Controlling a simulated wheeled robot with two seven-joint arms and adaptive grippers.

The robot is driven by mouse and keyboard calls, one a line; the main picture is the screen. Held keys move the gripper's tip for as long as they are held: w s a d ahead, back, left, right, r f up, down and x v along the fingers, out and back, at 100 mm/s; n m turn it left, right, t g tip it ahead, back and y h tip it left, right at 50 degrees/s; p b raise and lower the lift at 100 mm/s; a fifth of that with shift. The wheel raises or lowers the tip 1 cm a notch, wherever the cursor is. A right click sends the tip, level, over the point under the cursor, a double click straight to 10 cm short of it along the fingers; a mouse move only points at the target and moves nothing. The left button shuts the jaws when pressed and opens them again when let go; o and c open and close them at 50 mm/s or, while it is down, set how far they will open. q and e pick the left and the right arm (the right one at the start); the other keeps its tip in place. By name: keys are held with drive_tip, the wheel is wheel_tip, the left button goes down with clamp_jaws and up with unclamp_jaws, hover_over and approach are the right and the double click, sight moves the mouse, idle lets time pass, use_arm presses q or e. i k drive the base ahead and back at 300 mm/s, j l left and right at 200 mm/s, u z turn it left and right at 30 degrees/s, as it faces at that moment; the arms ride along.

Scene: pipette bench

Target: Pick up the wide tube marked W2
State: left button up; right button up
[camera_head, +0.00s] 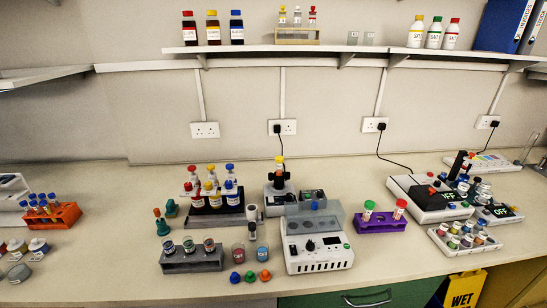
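No W2 mark can be read in this view; the labels are too small. A purple rack (382,226) right of the centrifuge-like device holds two wide tubes, a green-capped tube (367,212) and a red-capped tube (400,210). Both stand upright, with their lower parts hidden in the rack. A grey rack (192,262) at the front holds several wide uncapped tubes, among them one at its right end (209,246). I cannot tell which tube is W2. Neither of my grippers is in view.
A white device (320,255) with a raised clear lid stands between the racks. Loose blue, green and orange caps (249,277) lie at the front edge. An orange rack (52,217) is at left, black-and-white devices (430,200) at right. A shelf (340,49) runs above.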

sight(279, 166)
drive_tip(key=j+z, duration=0.15)
drive_tip(key=j, duration=0.8)
drive_tip(key=k+j+z, duration=0.1)
drive_tip(key=j, duration=0.8)
